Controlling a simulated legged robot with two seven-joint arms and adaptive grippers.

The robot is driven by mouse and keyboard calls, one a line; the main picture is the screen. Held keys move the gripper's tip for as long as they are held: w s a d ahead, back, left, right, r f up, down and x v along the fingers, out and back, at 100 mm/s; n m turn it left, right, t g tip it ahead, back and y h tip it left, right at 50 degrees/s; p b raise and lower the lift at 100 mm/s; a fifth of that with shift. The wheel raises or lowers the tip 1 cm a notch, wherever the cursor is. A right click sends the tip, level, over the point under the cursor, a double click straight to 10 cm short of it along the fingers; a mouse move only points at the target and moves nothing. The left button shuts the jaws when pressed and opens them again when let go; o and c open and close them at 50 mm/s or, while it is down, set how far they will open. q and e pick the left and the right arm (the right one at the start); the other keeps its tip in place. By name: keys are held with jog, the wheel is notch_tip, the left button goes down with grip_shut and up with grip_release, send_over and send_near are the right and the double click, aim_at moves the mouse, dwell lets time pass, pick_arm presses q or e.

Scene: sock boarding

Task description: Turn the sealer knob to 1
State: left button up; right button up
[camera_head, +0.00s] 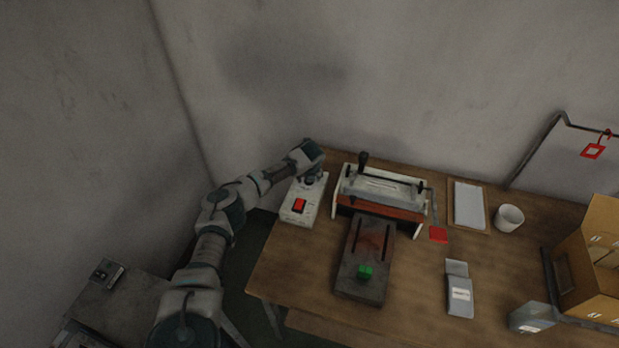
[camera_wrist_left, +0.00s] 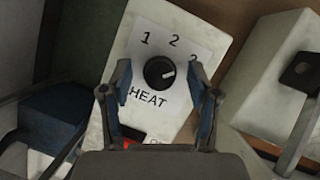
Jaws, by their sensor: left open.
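The sealer's white control box (camera_head: 302,203) stands at the table's left edge, with a red switch (camera_head: 299,206) on it. In the left wrist view its black round knob (camera_wrist_left: 159,73) sits below the printed 1, 2 and another 2-or-3-like mark, above the word HEAT. The knob's pale mark points right, toward the rightmost number and away from the 1. My left gripper (camera_wrist_left: 160,68) is open, its two fingers on either side of the knob; contact is not visible. In the head view my left gripper (camera_head: 314,178) is over the box's far end and hides the knob. My right gripper is not in view.
The sealer (camera_head: 381,190) with its black lever stands right of the box. A white cup (camera_head: 509,218), a grey packet (camera_head: 459,290) and a cardboard box (camera_head: 592,258) are farther right.

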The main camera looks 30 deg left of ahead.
pick_arm(q)
jog(key=shift+a, duration=0.1)
jog(key=c, duration=1.1)
jog(key=shift+c, duration=0.2)
